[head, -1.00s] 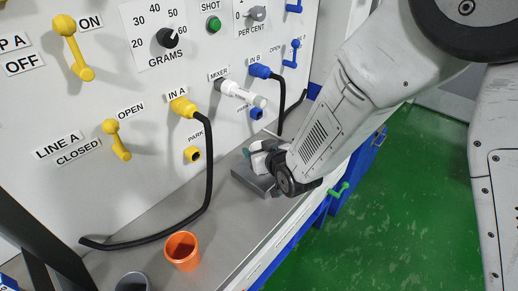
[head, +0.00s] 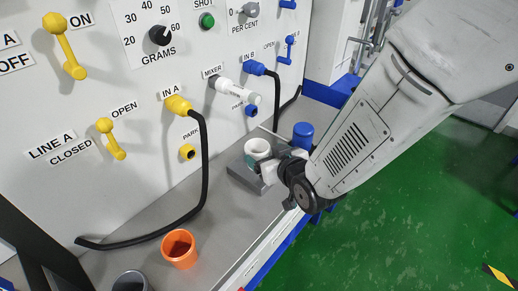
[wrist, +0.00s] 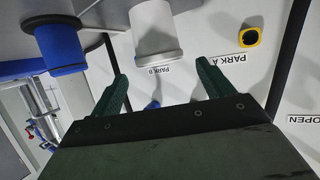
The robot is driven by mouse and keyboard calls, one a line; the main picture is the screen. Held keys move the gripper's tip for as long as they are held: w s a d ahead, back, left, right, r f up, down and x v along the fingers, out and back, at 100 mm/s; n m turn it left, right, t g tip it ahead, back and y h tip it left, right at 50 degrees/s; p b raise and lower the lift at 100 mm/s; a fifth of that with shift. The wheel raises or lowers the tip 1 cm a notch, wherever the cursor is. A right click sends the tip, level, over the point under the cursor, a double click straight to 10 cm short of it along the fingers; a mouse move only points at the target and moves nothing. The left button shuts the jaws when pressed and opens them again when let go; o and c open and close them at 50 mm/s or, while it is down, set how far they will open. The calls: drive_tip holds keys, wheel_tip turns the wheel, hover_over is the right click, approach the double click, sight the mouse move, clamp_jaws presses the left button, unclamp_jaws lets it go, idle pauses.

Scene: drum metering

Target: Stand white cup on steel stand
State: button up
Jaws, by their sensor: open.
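The white cup (head: 257,147) stands upright at the steel stand (head: 241,173), a low grey block on the bench. It appears to rest on the stand, but my gripper hides part of its base. My gripper (head: 264,165) is just in front of the cup, low beside the stand. In the wrist view, which is upside down, the two green fingers of my gripper (wrist: 160,72) are wide apart with nothing between them. The white cup (wrist: 153,32) is beyond the fingertips, roughly between their lines.
A blue cup (head: 302,134) stands right behind the white cup, close to my arm. An orange cup (head: 180,249) and a grey cup (head: 131,281) stand at the near left. A black hose (head: 205,190) hangs from the yellow plug. The bench between the orange cup and the stand is clear.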

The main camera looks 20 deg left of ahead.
drive_tip(key=shift+v, duration=1.8)
drive_tip(key=d+r+m+g+h, duration=0.1)
drive_tip(key=d+r+m+h, duration=0.2)
drive_tip(key=d, duration=0.8)
drive_tip(key=d+r+m+g+h, duration=0.15)
drive_tip(key=d+r+h, duration=0.35)
drive_tip(key=d, duration=0.6)
drive_tip(key=s+d+r+m+g, duration=0.2)
drive_tip(key=s+d+r+g, duration=0.1)
drive_tip(key=s+d, duration=0.5)
drive_tip(key=s+d+r+m+g+h, duration=0.1)
drive_tip(key=s+d+r+m+g, duration=0.1)
drive_tip(key=s+d, duration=0.5)
drive_tip(key=s+r+g, duration=0.1)
drive_tip(key=s+r, duration=0.1)
drive_tip(key=s, duration=0.2)
drive_tip(key=shift+d+r+h, duration=0.3)
drive_tip(key=shift+d, duration=0.05)
drive_tip(key=shift+m, duration=0.25)
